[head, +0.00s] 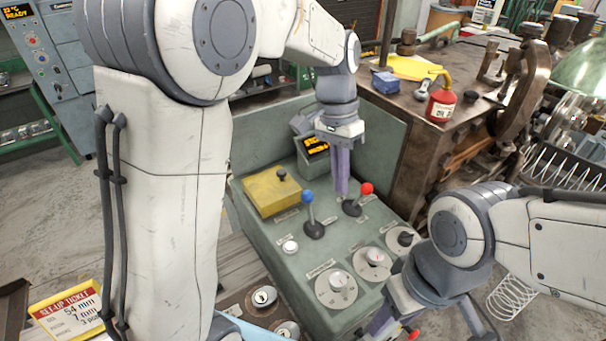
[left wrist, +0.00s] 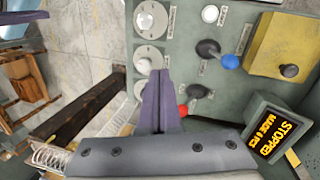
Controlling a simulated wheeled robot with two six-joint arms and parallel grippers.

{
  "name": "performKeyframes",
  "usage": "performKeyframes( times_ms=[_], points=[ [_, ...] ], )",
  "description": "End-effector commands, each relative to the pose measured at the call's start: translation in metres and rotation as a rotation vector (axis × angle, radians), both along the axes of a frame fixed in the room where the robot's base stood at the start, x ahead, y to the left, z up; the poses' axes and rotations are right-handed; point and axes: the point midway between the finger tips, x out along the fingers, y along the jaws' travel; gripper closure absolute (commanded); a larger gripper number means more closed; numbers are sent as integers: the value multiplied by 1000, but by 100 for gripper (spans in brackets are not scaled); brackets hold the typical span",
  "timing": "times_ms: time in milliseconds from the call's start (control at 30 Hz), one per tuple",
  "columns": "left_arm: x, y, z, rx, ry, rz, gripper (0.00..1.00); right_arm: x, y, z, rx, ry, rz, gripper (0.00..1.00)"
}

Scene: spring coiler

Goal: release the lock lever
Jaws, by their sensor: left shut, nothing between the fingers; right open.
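The green control console (head: 262,215) carries two ball-topped levers: a blue-knobbed lever (head: 307,197) and a red-knobbed lever (head: 367,188). Their labels are too small to read, so I cannot tell which is the lock lever. My left gripper (head: 342,192) is shut and empty, fingers pointing down just left of the red knob. I cannot tell whether the fingers touch the red lever. My right gripper (head: 392,318) is open at the console's front right, partly cut off.
A yellow block with a black knob (head: 270,190), a white button (head: 290,246) and several dials (head: 336,288) sit on the console. A display (left wrist: 277,130) reads STOPPED. An oil can (head: 441,105) stands on the bench behind. Coil springs (head: 512,298) lie at the right.

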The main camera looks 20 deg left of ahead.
Motion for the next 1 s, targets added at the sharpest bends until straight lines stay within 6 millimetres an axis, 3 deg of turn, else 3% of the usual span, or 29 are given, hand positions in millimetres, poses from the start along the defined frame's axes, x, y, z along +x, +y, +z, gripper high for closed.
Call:
performKeyframes(
  times_ms=[33,100,200,300,400,567,1000],
  points=[
    [31,26,-6,-24,21,36,100,0,0,-3,0,0,0,50],
    [62,59,-9,-60,42,55,100,0,0,-4,0,0,0,50],
    [93,108,-17,-115,61,76,100,0,0,-6,0,0,-1,50],
    [110,149,-25,-161,67,88,100,0,0,-8,0,0,-1,50],
    [118,178,-30,-191,66,95,100,0,0,-8,0,0,-1,50],
    [121,196,-33,-213,65,95,100,0,0,-8,0,0,-1,50],
    [120,193,-38,-213,66,94,100,0,0,-7,0,0,-1,50]
  ],
)
